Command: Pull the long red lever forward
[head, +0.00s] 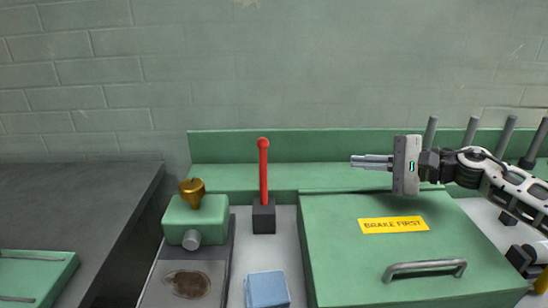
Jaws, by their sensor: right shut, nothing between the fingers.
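The long red lever (263,172) stands upright in a black base block (264,217), with a red ball at its top. The base sits on a pale surface between a green box with a brass knob and a large green cover. My right gripper (356,162) comes in from the right and points left. Its fingers are shut and empty. It is to the right of the lever, apart from it, above the far part of the green cover. My left gripper is not in view.
The green cover (330,245) has a yellow "BRAKE FIRST" label (394,225) and a grey handle (425,269). A green box (195,219) with a brass knob (192,189) stands left of the lever. A folded blue cloth (267,290) lies in front. Several grey rods stand at the right.

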